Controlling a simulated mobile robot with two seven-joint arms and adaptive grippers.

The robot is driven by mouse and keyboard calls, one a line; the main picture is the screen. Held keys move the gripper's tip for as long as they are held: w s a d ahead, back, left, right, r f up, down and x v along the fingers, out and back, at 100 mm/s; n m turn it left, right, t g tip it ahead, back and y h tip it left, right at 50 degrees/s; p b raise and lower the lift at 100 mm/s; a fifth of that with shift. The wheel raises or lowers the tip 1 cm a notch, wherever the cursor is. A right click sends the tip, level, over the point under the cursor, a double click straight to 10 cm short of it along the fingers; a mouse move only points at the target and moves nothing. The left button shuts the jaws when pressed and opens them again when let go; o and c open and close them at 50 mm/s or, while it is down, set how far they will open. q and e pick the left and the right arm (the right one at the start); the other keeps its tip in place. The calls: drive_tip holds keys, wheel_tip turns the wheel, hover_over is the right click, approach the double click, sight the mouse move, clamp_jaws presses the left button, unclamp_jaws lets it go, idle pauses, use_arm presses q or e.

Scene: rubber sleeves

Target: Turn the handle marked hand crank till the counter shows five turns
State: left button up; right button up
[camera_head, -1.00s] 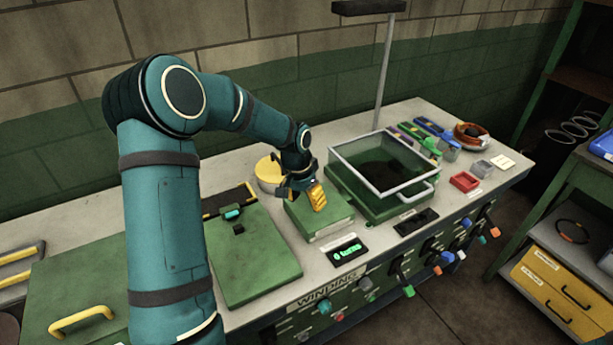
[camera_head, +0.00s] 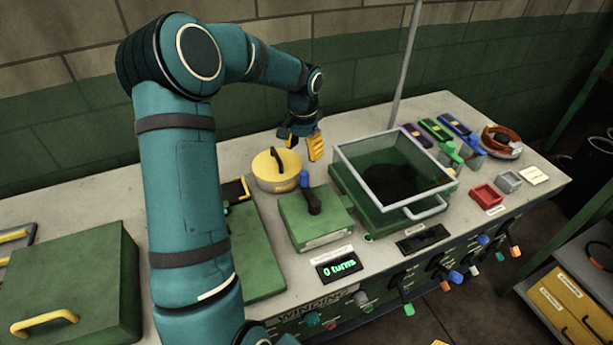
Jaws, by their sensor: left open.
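The hand crank is a green box (camera_head: 325,231) on the bench, with a dark arm (camera_head: 312,200) on top and a blue knob (camera_head: 304,178) standing up from the arm's far end. A small black counter (camera_head: 339,267) in front of the box reads "0 turns" in green. My left gripper (camera_head: 306,146) is open and empty. It hangs behind and above the crank, apart from the knob, with a yellow finger pad showing. My right gripper is not in view.
A yellow round pot (camera_head: 276,171) with a dark handle stands left of the crank, close to my gripper. A green box with a clear-framed lid (camera_head: 397,170) stands to the right. Switches and coloured knobs line the bench front.

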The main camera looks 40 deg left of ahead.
sight(304, 173)
use_arm(q)
wheel_tip(304, 173, down, 11)
drive_tip(key=shift+w+f+b, duration=0.1)
drive_tip(key=shift+b, duration=0.25)
clamp_jaws()
